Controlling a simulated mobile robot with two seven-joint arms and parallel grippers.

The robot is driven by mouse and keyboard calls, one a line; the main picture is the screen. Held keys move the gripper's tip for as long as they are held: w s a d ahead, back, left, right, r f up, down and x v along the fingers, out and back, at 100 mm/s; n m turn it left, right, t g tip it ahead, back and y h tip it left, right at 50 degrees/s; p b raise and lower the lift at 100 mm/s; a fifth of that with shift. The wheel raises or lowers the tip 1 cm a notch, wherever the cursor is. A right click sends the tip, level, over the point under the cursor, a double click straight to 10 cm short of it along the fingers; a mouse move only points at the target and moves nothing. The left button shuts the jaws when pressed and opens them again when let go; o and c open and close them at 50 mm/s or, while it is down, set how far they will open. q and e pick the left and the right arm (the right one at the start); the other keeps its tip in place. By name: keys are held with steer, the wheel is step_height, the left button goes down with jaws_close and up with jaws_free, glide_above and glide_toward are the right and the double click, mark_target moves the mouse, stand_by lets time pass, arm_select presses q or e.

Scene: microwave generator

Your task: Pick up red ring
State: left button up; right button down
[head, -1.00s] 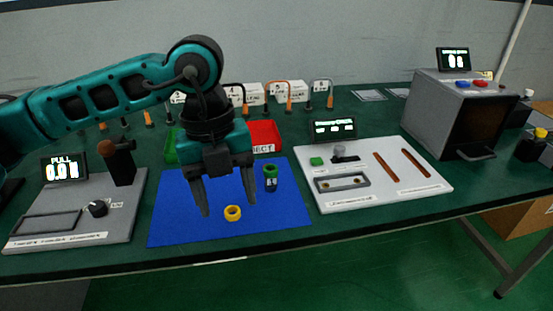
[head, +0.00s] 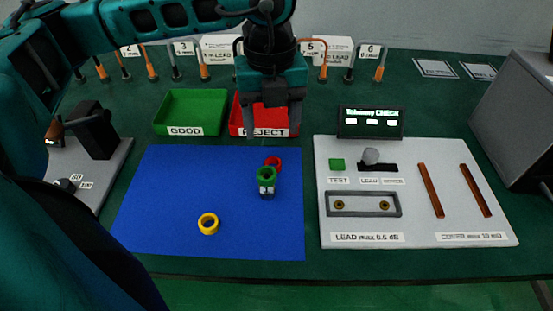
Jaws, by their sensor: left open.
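The red ring (head: 278,163) lies on the blue mat (head: 170,185), near its back right corner. A small dark part with a green ring (head: 266,173) on top stands just in front of it and hides part of it. My left gripper (head: 273,136) is open and points down, above and behind the red ring in the picture. Its fingers overlap the red REJECT tray in view, and nothing shows between them. My right gripper is not in view.
A yellow ring (head: 208,230) lies on the mat's front part. A green GOOD tray (head: 190,112) and a red REJECT tray (head: 237,122) stand behind the mat. A white test panel (head: 350,225) is to the right. Cable hooks line the back.

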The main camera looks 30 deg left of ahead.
mark_target(273, 158)
arm_select(q)
step_height(273, 158, down, 9)
steer(key=shift+d+f, duration=0.1)
steer(key=shift+f, duration=0.05)
stand_by(0.4)
steer(key=shift+c, duration=0.3)
steer(key=c, duration=1)
